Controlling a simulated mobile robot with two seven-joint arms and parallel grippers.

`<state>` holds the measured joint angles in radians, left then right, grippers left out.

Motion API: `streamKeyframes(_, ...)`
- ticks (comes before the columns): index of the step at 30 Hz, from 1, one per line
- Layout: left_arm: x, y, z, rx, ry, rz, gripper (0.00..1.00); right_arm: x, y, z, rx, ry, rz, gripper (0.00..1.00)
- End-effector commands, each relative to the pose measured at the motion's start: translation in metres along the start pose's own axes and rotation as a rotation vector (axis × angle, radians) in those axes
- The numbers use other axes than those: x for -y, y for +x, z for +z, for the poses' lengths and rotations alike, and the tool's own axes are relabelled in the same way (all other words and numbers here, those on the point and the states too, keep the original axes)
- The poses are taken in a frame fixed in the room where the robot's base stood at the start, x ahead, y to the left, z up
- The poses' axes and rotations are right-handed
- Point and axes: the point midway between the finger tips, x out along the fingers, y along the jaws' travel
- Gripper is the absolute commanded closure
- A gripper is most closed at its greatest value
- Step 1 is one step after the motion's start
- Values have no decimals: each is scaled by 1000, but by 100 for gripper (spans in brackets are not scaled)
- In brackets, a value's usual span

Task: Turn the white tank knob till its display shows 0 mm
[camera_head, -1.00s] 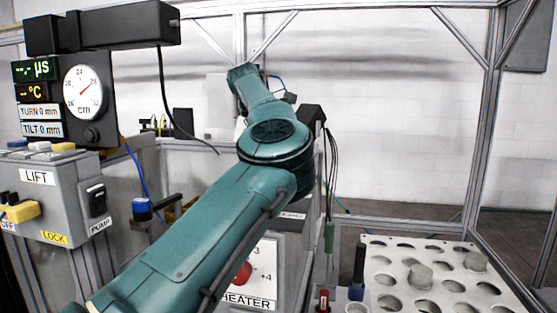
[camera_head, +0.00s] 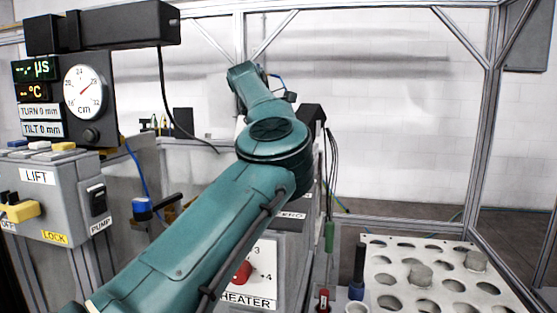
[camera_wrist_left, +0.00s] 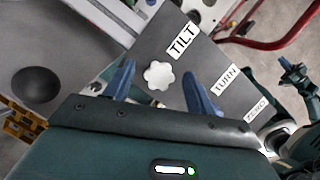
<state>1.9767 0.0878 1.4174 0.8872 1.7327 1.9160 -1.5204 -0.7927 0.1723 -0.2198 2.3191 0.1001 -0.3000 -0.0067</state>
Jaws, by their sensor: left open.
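In the left wrist view a white lobed knob (camera_wrist_left: 158,75) sits on a dark grey panel (camera_wrist_left: 205,62) beside a TILT label (camera_wrist_left: 182,41). My left gripper (camera_wrist_left: 160,85) is open, with one blue finger on each side of the knob. I cannot tell whether the fingers touch it. In the head view my left arm reaches up and away, and its gripper is hidden. The TILT display (camera_head: 43,129) reads 0 mm, and the TURN display (camera_head: 41,111) above it also reads 0 mm. My right gripper is not in view.
TURN (camera_wrist_left: 226,81) and ZERO (camera_wrist_left: 257,108) labels are on the same panel. In the head view a control box (camera_head: 60,205) stands at left, a heater (camera_head: 262,285) lies beside my arm, and a perforated rack (camera_head: 455,272) is at lower right.

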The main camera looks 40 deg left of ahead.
Motion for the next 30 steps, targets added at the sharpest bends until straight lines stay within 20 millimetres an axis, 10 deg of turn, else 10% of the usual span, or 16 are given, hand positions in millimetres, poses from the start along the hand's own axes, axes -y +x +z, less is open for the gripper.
streamKeyframes(18,0,-118,1,3,0,1,44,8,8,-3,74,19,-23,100)
streamKeyframes(30,0,-130,0,0,-1,1,44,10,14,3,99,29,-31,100)
